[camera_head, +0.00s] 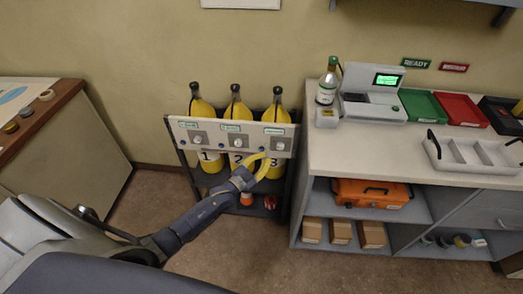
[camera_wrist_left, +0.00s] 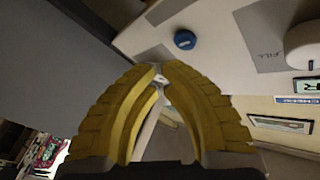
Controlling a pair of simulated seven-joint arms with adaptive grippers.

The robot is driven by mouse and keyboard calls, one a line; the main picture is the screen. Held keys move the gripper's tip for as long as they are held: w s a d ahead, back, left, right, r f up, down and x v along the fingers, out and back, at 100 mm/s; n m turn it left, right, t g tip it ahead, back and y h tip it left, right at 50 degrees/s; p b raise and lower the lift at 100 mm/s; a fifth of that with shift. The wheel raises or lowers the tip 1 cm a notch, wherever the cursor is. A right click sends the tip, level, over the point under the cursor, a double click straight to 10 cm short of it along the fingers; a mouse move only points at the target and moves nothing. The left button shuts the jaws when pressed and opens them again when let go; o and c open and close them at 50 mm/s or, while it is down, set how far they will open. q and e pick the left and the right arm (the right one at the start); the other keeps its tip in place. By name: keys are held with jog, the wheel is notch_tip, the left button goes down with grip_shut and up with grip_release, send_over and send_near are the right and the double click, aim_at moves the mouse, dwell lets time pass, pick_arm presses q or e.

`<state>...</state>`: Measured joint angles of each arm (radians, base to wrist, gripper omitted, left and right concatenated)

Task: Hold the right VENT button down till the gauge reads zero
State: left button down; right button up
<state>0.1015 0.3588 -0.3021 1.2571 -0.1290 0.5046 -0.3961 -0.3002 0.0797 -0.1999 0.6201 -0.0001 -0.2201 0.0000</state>
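A pale panel (camera_head: 215,130) fronts a rack with yellow cylinders numbered 1 (camera_head: 207,170), 2 (camera_head: 236,112) and 3 (camera_head: 276,113). It carries knobs, blue buttons and small green-edged labels or readouts too small to read. My left gripper (camera_head: 262,163) is at the panel's lower right, before cylinder 3. Its yellow fingers (camera_wrist_left: 161,73) are together and empty in the left wrist view. A blue button (camera_wrist_left: 184,40) sits just beyond the tips, apart from them in the picture. A grey plate marked FILL (camera_wrist_left: 262,38) and a white knob (camera_wrist_left: 303,46) are beside it. My right gripper is not in view.
A counter (camera_head: 345,150) stands right of the rack, with a bottle (camera_head: 328,82), a device with a green screen (camera_head: 386,80), and green (camera_head: 424,105) and red (camera_head: 461,108) trays. An orange case (camera_head: 370,193) is below. A wooden-topped cabinet (camera_head: 55,105) stands left.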

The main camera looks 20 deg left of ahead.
pick_arm(q)
jog(key=shift+w+a, duration=0.15)
jog(key=shift+w, duration=0.3)
jog(key=shift+w+r, duration=0.1)
jog(key=shift+w, duration=0.1)
dwell(1.3)
jog(key=shift+w+a, duration=0.15)
jog(key=shift+w, duration=0.1)
jog(key=shift+w+a, duration=0.15)
jog(key=shift+w, duration=0.25)
dwell(1.8)
jog(key=shift+s, duration=0.15)
jog(key=shift+s+d, duration=0.3)
jog(key=shift+s, duration=0.35)
jog(key=shift+s+d, duration=0.25)
jog(key=shift+s, duration=0.55)
jog(key=shift+s+d, duration=0.25)
jog(key=shift+s, duration=0.55)
jog(key=shift+s+d, duration=0.25)
jog(key=shift+s, duration=0.55)
